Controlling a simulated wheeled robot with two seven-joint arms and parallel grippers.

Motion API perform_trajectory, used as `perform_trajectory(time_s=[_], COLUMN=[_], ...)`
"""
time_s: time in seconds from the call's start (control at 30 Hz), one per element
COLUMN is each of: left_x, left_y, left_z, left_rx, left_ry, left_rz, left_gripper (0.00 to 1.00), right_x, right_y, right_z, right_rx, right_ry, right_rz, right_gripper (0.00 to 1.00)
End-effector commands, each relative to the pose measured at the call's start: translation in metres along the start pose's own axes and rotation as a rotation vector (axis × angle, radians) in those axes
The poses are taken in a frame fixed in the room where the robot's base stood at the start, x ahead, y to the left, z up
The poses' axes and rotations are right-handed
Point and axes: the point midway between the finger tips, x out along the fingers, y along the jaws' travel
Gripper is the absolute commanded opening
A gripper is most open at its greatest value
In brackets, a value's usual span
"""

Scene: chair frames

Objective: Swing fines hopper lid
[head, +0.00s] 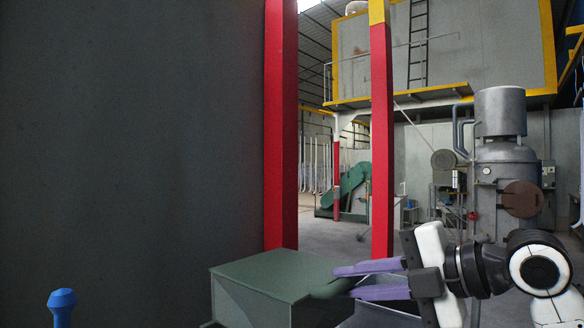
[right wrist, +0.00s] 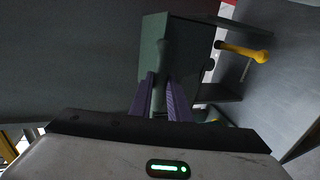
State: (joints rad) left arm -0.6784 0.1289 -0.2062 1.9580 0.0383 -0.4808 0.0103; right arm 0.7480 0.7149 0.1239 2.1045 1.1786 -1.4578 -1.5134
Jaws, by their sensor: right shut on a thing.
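A dark green box-shaped hopper (head: 262,278) with a flat top stands low at the bottom centre of the head view. It also shows in the right wrist view (right wrist: 188,38), as a dark green block beyond the fingers. My right gripper (head: 345,281) reaches in from the right with purple fingers. It is shut on a green bar-like part (right wrist: 160,92) at the hopper's right side, which looks like the lid's handle. The fingers hide part of it. I cannot tell how far the lid is swung. My left gripper is not in view.
A blue knobbed piece (head: 62,304) stands at the lower left. Red posts (head: 282,125) rise behind the hopper, and a large dark wall fills the left. A grey tank (head: 503,150) stands at the right. A yellow bar-like thing (right wrist: 243,52) shows in the wrist view.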

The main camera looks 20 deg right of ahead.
Motion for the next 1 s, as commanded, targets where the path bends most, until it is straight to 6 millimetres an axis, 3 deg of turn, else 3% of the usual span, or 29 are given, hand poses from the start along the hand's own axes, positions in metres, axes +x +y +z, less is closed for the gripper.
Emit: perform_trajectory(time_s=[0.5, 0.87, 1.0], left_x=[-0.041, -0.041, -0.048], left_y=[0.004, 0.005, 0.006], left_z=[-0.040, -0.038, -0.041], left_rx=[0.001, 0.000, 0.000], left_ry=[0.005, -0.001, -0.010], left_rz=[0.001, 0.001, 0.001], left_gripper=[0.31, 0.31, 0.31], right_x=[-0.010, -0.009, -0.010], right_y=[0.056, 0.058, 0.067], right_z=[0.000, 0.000, 0.000], right_rx=[-0.001, 0.000, 0.000], right_ry=[-0.001, -0.001, -0.001], right_rz=[0.004, 0.005, 0.005], right_gripper=[0.00, 0.00, 0.00])
